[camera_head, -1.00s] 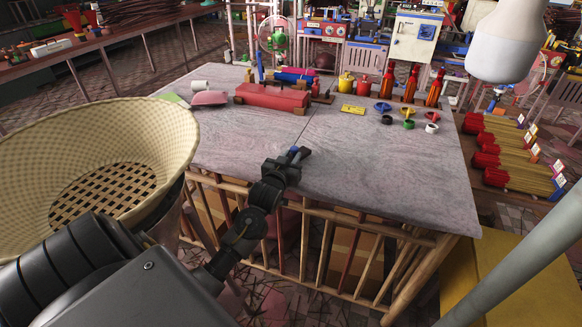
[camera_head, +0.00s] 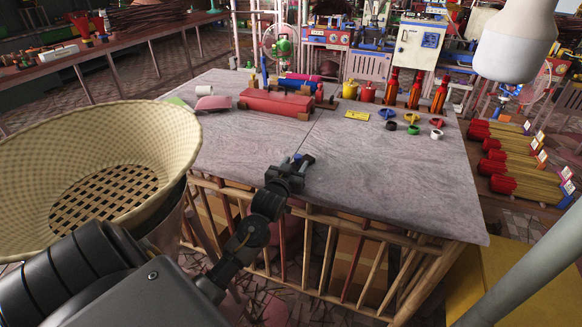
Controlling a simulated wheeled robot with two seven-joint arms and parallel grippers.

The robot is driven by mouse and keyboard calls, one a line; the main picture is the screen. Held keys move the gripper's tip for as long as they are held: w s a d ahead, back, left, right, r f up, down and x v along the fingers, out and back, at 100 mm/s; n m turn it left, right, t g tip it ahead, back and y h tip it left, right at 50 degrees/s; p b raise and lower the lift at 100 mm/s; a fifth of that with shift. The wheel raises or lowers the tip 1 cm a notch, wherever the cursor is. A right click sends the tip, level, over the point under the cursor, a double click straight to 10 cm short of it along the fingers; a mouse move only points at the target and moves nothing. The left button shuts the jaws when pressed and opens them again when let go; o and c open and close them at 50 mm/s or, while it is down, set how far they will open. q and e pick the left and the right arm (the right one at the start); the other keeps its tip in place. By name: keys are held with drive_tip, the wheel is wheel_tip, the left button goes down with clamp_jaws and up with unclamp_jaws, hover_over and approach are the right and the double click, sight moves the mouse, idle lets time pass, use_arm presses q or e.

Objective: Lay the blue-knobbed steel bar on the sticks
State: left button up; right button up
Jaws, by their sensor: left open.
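My left gripper (camera_head: 301,160) is open and empty, over the front part of the grey table (camera_head: 370,185), with small blue parts at its fingertips. A long red bundle (camera_head: 276,102), which may be the sticks, lies across small wooden blocks at the back left of the table, well beyond the gripper. Just behind it is a blue rod-like piece (camera_head: 297,80); I cannot tell whether this belongs to the blue-knobbed bar. No steel surface can be made out at this size. My right gripper is not in view.
A woven basket (camera_head: 150,137) fills the left side. Red-ended stick bundles (camera_head: 497,185) lie beyond the right edge. The table's middle and front right are clear.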

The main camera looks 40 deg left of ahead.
use_arm(q)
drive_tip(key=v, duration=1.2)
drive_tip(key=shift+b, duration=0.45)
drive_tip(key=shift+f, duration=0.2)
